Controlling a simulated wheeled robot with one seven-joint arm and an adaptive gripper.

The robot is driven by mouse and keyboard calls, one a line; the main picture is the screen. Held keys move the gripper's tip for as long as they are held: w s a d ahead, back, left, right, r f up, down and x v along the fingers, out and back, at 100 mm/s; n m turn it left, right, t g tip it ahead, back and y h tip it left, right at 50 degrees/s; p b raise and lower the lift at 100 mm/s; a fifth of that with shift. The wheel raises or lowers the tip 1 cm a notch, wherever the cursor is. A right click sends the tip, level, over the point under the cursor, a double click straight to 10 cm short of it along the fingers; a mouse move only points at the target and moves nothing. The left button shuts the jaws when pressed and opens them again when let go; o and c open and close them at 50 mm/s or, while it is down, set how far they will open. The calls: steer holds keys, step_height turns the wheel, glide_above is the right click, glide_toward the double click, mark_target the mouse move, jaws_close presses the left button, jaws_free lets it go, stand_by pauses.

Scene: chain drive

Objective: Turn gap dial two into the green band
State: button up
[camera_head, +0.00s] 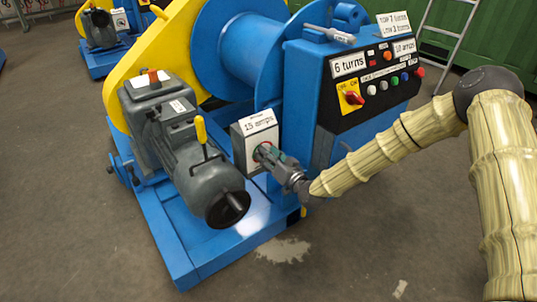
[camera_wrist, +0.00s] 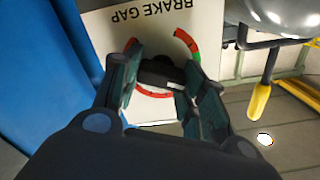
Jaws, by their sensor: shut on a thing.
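The gap dial's black knob (camera_wrist: 161,72) shows in the wrist view, on a white plate (camera_wrist: 110,25) lettered "BRAKE GAP", seen upside down. A mostly red arc with a short green band (camera_wrist: 196,55) at the right surrounds the knob. My gripper (camera_wrist: 160,84) is shut on the knob, one finger on each side. The knob's pointer is not clear to me, and the fingers hide part of the scale. In the head view my gripper (camera_head: 263,153) meets the front of a small box (camera_head: 240,148) topped with a "15 amps" label, and mostly hides the dial.
A grey motor (camera_head: 195,165) with a yellow-handled lever (camera_head: 201,130) stands left of the box. The blue winch cabinet (camera_head: 305,100) with its button panel (camera_head: 378,85) rises behind and to the right. The floor in front is open.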

steer(key=shift+m, duration=0.3)
stand_by(0.4)
steer(key=o, duration=1)
steer(key=shift+o, duration=0.2)
steer(key=shift+s+d, duration=0.1)
steer(key=v, duration=1.1)
steer(key=shift+s+d, duration=0.2)
steer(key=shift+s, duration=0.15)
